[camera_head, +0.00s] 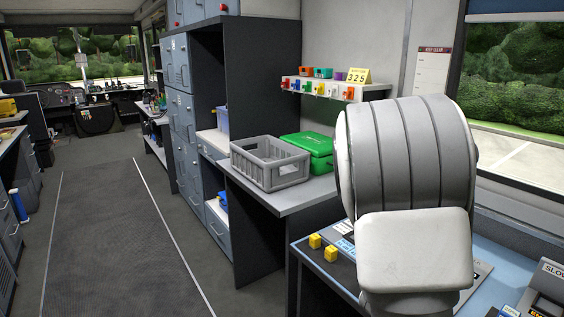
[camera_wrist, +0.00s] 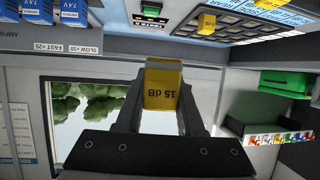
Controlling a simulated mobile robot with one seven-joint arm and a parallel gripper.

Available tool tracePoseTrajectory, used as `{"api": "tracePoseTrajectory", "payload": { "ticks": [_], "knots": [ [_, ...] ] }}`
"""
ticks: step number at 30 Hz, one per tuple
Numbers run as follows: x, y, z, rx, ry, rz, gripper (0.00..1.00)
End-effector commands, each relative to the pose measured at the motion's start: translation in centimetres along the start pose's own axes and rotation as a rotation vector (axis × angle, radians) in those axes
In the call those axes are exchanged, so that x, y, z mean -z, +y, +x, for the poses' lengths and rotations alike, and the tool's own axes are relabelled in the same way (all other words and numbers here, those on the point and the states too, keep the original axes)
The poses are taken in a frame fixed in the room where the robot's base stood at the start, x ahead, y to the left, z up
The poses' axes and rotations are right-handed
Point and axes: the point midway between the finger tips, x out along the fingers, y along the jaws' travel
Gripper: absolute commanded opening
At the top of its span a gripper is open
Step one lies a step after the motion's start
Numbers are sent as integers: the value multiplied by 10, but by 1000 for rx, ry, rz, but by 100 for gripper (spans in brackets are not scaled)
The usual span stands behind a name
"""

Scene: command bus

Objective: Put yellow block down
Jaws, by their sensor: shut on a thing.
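My gripper (camera_wrist: 162,98) is shut on a yellow block (camera_wrist: 162,84) marked "15 dB", with one finger on each side of it. The block is held clear of the surfaces in the wrist view. In the head view my arm hides the gripper and this block.
A grey crate (camera_head: 270,163) and a green case (camera_head: 309,153) stand on a grey counter. A wall shelf (camera_head: 320,88) holds small coloured bins and a "325" card. Blue battery packs (camera_wrist: 74,12) lie at the wrist view's top left. The aisle floor (camera_head: 110,235) is clear.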

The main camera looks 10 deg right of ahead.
Motion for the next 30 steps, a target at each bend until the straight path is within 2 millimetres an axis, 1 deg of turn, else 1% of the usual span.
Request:
{"api": "tracePoseTrajectory", "payload": {
  "ticks": [1, 2, 3, 5, 6, 8, 9, 11, 12, 15, 18, 21, 25, 30],
  "knots": [
    [11, -26, -16, 61, 0, -24, 0],
    [13, -40, -24, 95, 0, -38, 0],
    [15, -58, -35, 141, -1, -57, 0],
    [18, -85, -54, 208, -1, -84, 0],
    [20, -102, -66, 254, -2, -103, 0],
    [22, -126, -87, 321, -2, -131, 0],
    [22, -142, -102, 365, -2, -150, 0],
    [23, -164, -124, 431, -2, -178, 0],
    [23, -177, -138, 471, -1, -194, 0],
    [23, -204, -171, 561, 0, -232, 0],
    [21, -222, -197, 627, 1, -260, 0],
    [19, -233, -214, 671, 2, -280, 0],
    [17, -239, -224, 696, 2, -290, 0],
    [16, -238, -223, 696, 2, -290, 0]
  ]
}}
